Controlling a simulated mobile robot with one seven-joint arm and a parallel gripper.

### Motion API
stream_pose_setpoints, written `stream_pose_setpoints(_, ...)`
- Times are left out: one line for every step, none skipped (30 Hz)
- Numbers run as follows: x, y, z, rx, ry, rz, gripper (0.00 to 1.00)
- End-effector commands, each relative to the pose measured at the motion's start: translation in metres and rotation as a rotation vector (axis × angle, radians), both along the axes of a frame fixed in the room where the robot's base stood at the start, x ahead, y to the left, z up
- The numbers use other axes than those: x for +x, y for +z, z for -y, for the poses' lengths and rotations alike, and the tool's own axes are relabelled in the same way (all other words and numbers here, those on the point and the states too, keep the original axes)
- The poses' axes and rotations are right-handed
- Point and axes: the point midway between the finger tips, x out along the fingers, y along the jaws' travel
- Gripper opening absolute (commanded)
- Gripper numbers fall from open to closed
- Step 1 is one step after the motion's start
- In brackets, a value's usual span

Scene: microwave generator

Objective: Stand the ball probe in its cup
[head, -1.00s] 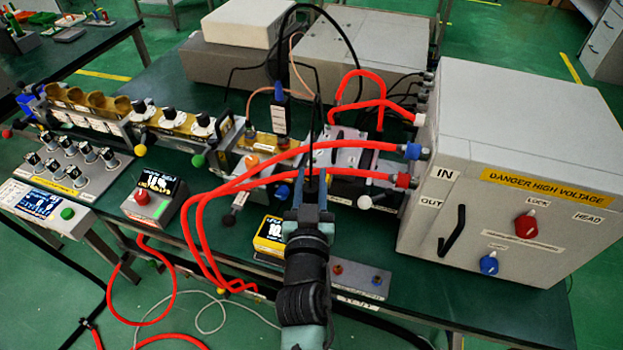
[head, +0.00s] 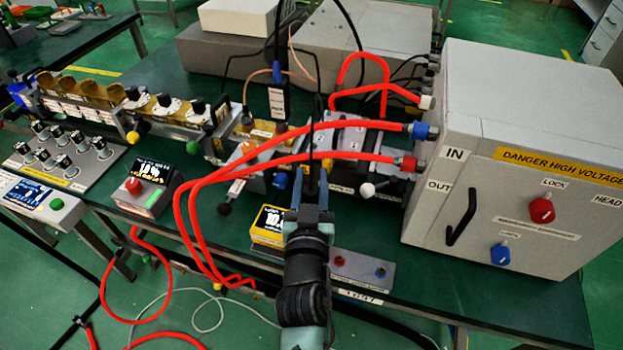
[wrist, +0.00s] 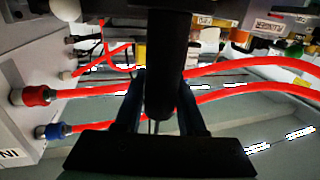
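My gripper (head: 312,192) is in the lower middle of the head view, with its two fingers upright. It is closed around the ball probe (head: 314,150), a slim black rod that stands nearly upright and rises above the fingers. In the wrist view the probe's thick black handle (wrist: 165,60) runs down between the two fingers (wrist: 160,100). The probe's ball end cannot be made out. I cannot pick out the probe's cup with certainty in either view.
Red hoses (head: 350,129) cross just behind the probe to the grey high-voltage cabinet (head: 520,130) on the right. A yellow meter (head: 268,228) stands left of my gripper. A panel with red and blue sockets (head: 362,272) lies to its right. The green bench (head: 450,285) is bare at front right.

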Motion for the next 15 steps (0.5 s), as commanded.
stream_pose_setpoints(0.0001, 0.0005, -0.0001, 0.0, 0.0, 0.001, 0.5)
stream_pose_setpoints(0.0001, 0.0004, -0.0001, 0.0, 0.0, 0.001, 0.56)
stream_pose_setpoints(0.0001, 0.0004, -0.0001, 0.0, 0.0, 0.001, 0.63)
stream_pose_setpoints(0.0001, 0.0003, -0.0001, 0.0, 0.0, 0.001, 0.68)
stream_pose_setpoints(0.0001, 0.0003, -0.0001, 0.0, 0.0, 0.001, 0.69)
stream_pose_setpoints(0.0, 0.0002, -0.0001, 0.0, 0.0, 0.0, 0.69)
stream_pose_setpoints(0.0, 0.0001, -0.0001, 0.0, 0.0, 0.0, 0.69)
stream_pose_setpoints(0.0, 0.0001, -0.0001, 0.0, 0.0, 0.0, 0.69)
stream_pose_setpoints(0.0, 0.0, -0.0001, 0.0, 0.0, 0.0, 0.69)
stream_pose_setpoints(0.0, -0.0001, -0.0001, 0.0, 0.0, 0.0, 0.69)
stream_pose_setpoints(-0.0001, -0.0008, 0.0, 0.0, 0.0, -0.002, 0.69)
stream_pose_setpoints(-0.0003, -0.0009, 0.0, 0.0, 0.0, -0.002, 0.69)
stream_pose_setpoints(-0.0007, -0.001, 0.0, 0.0, 0.0, -0.002, 0.69)
stream_pose_setpoints(-0.0015, -0.0012, -0.0001, 0.0, 0.0, -0.002, 0.69)
stream_pose_setpoints(-0.0033, -0.0015, -0.0002, 0.0, 0.0, -0.002, 0.69)
